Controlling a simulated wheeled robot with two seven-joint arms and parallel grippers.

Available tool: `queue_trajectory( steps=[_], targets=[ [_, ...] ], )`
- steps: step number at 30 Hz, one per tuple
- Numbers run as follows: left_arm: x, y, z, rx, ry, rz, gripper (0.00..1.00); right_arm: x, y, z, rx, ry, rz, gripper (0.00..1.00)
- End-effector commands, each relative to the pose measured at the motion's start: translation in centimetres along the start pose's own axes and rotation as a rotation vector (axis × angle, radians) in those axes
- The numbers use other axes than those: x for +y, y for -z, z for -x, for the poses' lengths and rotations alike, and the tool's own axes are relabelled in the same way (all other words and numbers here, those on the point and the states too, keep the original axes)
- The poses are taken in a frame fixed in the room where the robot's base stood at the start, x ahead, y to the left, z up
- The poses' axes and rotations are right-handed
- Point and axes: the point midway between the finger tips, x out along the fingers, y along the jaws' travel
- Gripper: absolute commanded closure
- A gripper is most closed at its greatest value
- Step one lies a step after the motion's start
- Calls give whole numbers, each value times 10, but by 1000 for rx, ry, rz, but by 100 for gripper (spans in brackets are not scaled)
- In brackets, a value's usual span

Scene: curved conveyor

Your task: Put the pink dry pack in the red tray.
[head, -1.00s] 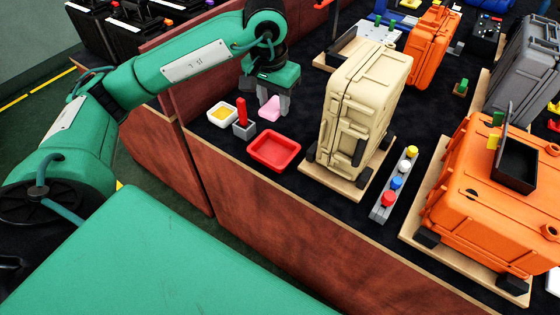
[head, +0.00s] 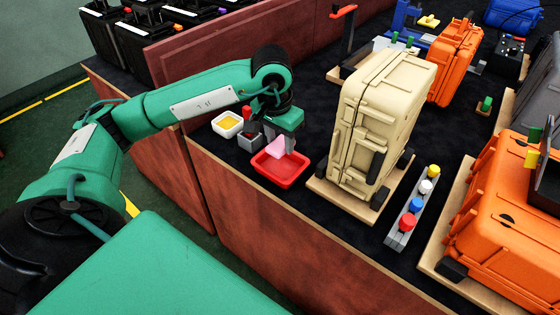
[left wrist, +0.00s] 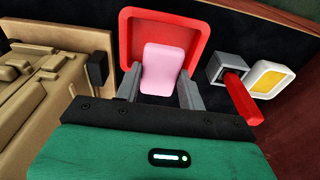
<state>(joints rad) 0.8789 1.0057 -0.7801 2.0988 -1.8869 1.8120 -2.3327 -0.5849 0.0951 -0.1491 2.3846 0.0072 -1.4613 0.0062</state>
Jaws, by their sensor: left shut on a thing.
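The pink dry pack (head: 276,146) is between the fingers of my left gripper (head: 281,143), which is shut on it over the red tray (head: 265,178). In the left wrist view the pink pack (left wrist: 161,68) stands between the two grey fingers (left wrist: 160,86). The red tray (left wrist: 132,22) lies behind and around it in that view. I cannot tell whether the pack touches the tray floor. My right gripper is not in view.
A grey holder with a red handle (head: 248,139) and a white dish with yellow contents (head: 228,124) stand left of the tray. A tan case (head: 385,110) on a wooden base stands close on the right. A grey strip with coloured knobs (head: 405,225) lies further right.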

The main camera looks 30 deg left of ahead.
Motion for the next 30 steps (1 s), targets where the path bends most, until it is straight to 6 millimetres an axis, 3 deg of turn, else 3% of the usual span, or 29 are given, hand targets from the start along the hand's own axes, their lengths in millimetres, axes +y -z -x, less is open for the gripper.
queue_trajectory(
  steps=[3, 10, 17, 29, 30],
  targets=[
    [0, -3, -21, -2, 0, 1, 82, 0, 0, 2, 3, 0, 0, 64],
    [0, -4, -37, -1, 0, 1, 82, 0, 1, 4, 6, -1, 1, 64],
    [0, -9, -70, -3, 0, 0, 82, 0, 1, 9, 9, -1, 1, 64],
    [0, -9, -75, 1, 0, 0, 82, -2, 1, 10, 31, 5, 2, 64],
    [0, -9, -75, 1, 0, 0, 58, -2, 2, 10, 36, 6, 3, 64]
  ],
)
